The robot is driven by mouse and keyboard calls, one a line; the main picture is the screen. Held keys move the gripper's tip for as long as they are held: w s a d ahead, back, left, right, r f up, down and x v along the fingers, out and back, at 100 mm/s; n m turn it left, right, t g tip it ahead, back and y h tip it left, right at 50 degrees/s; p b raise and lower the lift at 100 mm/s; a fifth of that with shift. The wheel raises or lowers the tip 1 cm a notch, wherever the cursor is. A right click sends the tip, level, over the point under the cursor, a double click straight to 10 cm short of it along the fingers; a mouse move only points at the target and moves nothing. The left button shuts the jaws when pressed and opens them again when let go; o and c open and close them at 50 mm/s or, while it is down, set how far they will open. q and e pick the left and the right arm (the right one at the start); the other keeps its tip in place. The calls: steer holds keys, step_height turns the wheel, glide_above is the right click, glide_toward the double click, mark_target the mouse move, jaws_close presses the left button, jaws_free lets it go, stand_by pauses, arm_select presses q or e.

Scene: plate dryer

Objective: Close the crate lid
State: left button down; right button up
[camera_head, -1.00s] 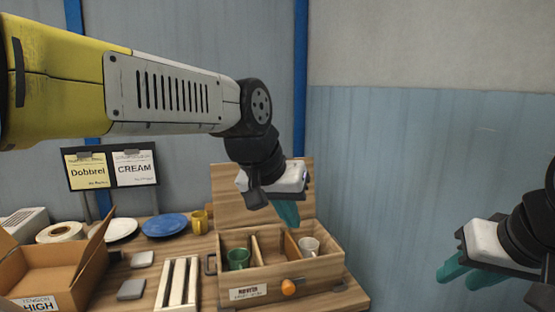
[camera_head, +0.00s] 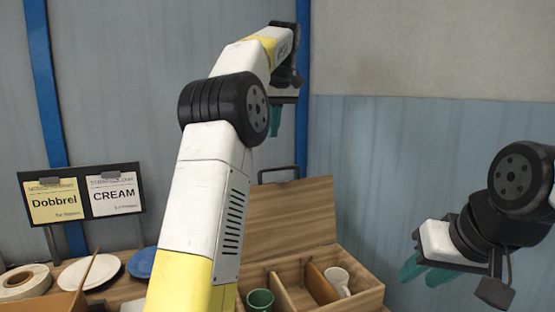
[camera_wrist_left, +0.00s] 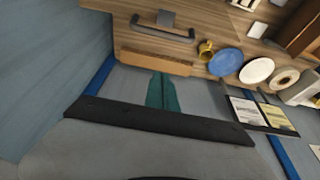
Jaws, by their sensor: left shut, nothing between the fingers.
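The wooden crate (camera_head: 359,297) stands open on the table, holding a green mug (camera_head: 259,300) and a white mug (camera_head: 338,280) in separate compartments. Its lid (camera_head: 300,212) stands raised at the back, with a dark handle (camera_head: 282,174) above its top edge. The left wrist view shows a dark handle (camera_wrist_left: 165,32) above a wooden strip. My left gripper (camera_head: 274,120) is above and beyond the raised lid, apart from it. Its teal fingers (camera_wrist_left: 162,90) are shut and empty. My right gripper (camera_head: 425,271) hangs right of the crate, its fingers apart and empty.
My left arm crosses the middle of the head view and hides part of the table. A blue plate (camera_head: 142,263), a white plate (camera_head: 88,273), a tape roll (camera_head: 24,281) and a sign stand (camera_head: 83,197) are at left. A wall lies close behind.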

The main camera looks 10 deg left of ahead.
arm_select(q)
step_height(320, 180, down, 9)
steer(key=shift+s+d+f, duration=0.15)
steer(key=shift+s+d, duration=0.1)
steer(key=shift+s, duration=0.1)
stand_by(0.4)
steer(key=shift+d, duration=0.1)
